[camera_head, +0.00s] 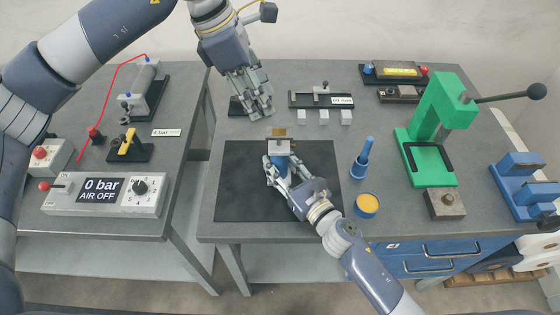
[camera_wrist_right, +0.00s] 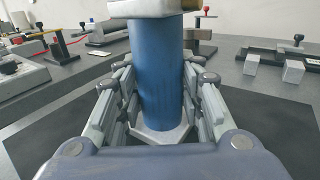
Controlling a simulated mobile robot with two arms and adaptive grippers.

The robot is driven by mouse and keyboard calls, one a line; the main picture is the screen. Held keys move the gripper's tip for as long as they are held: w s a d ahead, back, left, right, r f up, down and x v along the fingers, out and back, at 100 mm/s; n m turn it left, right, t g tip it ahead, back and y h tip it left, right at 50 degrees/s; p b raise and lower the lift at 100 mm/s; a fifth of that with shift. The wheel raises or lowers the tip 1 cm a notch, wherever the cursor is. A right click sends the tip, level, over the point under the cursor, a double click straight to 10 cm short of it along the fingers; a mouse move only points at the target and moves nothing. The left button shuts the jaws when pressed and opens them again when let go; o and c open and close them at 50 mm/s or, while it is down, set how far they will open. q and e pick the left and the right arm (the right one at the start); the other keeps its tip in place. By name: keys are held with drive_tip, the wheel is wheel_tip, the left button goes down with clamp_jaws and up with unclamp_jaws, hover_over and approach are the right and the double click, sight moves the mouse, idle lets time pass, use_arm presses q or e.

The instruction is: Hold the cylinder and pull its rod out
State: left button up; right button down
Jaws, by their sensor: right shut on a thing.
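The cylinder (camera_head: 283,161) has a blue body and a pale metal end block (camera_head: 277,147) with a brass-coloured part on top. It stands upright over the black mat. My right gripper (camera_head: 281,174) is shut around its blue body; in the right wrist view the fingers flank the blue body (camera_wrist_right: 157,75) on both sides, with a pale block above and a pale plate below. I cannot make out the rod. My left gripper (camera_head: 258,112) hangs above and behind the cylinder, apart from it, fingers pointing down; their gap is unclear.
The black mat (camera_head: 235,195) has free room around the cylinder. A blue tapered tool (camera_head: 362,160) and a yellow-topped tin (camera_head: 367,204) stand to the right, beside a green press (camera_head: 437,120). Small pale blocks (camera_head: 322,117) lie behind. An air panel (camera_head: 104,194) reads 0 bar, AIR OFF.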

sight(279, 132)
use_arm(q)
drive_tip(key=d+r+m+y, duration=0.1)
drive_tip(key=d+r+y, duration=0.1)
drive_tip(key=d+y, duration=0.2)
drive_tip(key=shift+g, duration=0.3)
drive_tip(key=f, duration=1.1)
drive_tip(key=shift+w+f, duration=0.25)
drive_tip(key=shift+w, duration=0.05)
drive_tip(key=shift+c, duration=0.2)
clamp_jaws()
drive_tip(key=shift+w+r, duration=0.1)
drive_tip(key=shift+r, duration=3.25)
